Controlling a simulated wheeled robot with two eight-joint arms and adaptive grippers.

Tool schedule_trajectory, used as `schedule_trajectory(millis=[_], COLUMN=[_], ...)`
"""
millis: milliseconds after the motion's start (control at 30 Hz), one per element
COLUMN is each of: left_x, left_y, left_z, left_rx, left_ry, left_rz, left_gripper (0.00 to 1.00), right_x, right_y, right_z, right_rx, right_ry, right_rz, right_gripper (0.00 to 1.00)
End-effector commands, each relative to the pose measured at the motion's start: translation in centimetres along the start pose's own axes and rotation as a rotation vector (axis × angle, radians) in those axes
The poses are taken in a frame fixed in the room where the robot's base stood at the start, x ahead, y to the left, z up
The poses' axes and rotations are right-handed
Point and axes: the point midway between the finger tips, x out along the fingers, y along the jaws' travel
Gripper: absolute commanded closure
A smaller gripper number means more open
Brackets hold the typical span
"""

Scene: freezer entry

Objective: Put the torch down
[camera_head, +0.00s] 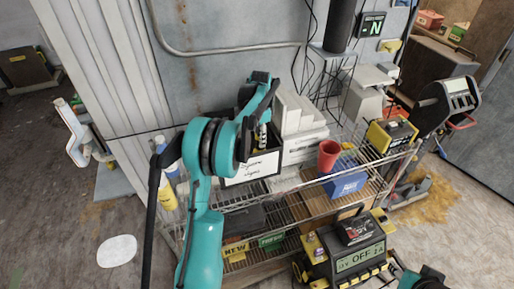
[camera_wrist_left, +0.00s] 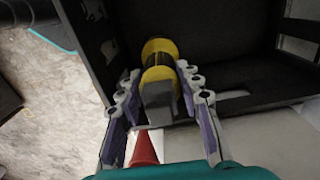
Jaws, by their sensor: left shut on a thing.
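The torch, yellow and black with a grey end, shows in the left wrist view (camera_wrist_left: 160,50), between the fingers of my left gripper (camera_wrist_left: 158,82). The gripper is shut on it. A black open box (camera_wrist_left: 222,50) lies behind the torch in that view. In the head view this box has a white label (camera_head: 250,168) and stands on the wire rack. There, my left gripper (camera_head: 263,122) points down at the box, and a yellow bit of the torch (camera_head: 262,136) shows at the box's opening. I cannot tell whether the torch touches the box.
White boxes (camera_head: 302,130) stand right of the black box. A red cup (camera_head: 328,155) and a blue box (camera_head: 345,184) are further right on the rack. A yellow-black device (camera_head: 390,135) is at its right end. A battery unit (camera_head: 350,250) reading OFF is in front.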

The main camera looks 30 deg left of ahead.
Motion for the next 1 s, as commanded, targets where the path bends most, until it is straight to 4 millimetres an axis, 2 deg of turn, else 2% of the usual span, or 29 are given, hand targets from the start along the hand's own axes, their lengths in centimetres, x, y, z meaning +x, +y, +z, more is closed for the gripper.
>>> schedule_trajectory(millis=[167, 333, 733, 767, 800, 1000], left_x=[1.6, 4.0, 4.7, 4.6, 4.6, 4.6], left_y=[0.0, 0.0, 0.0, 0.0, 0.0, 0.0], left_z=[0.0, 0.0, 0.0, 0.0, 0.0, 0.0], left_rx=[0.000, 0.000, 0.000, 0.000, 0.000, 0.000], left_ry=[0.000, 0.000, 0.000, 0.000, 0.000, 0.000], left_rz=[0.000, 0.000, 0.000, 0.000, 0.000, 0.000], left_gripper=[1.00, 1.00, 1.00, 0.57, 0.47, 0.44], right_x=[0.1, 0.4, 0.7, 0.6, 0.6, 0.5], right_y=[0.0, 0.0, 0.0, 0.0, 0.0, 0.0], right_z=[0.1, 0.3, 0.5, 0.4, 0.4, 0.4], right_rx=[0.000, 0.000, 0.000, 0.000, 0.000, 0.000], right_ry=[0.000, 0.000, 0.000, 0.000, 0.000, 0.000], right_rz=[0.000, 0.000, 0.000, 0.000, 0.000, 0.000], right_gripper=[0.60, 0.60, 0.60, 0.60, 0.60, 0.60])
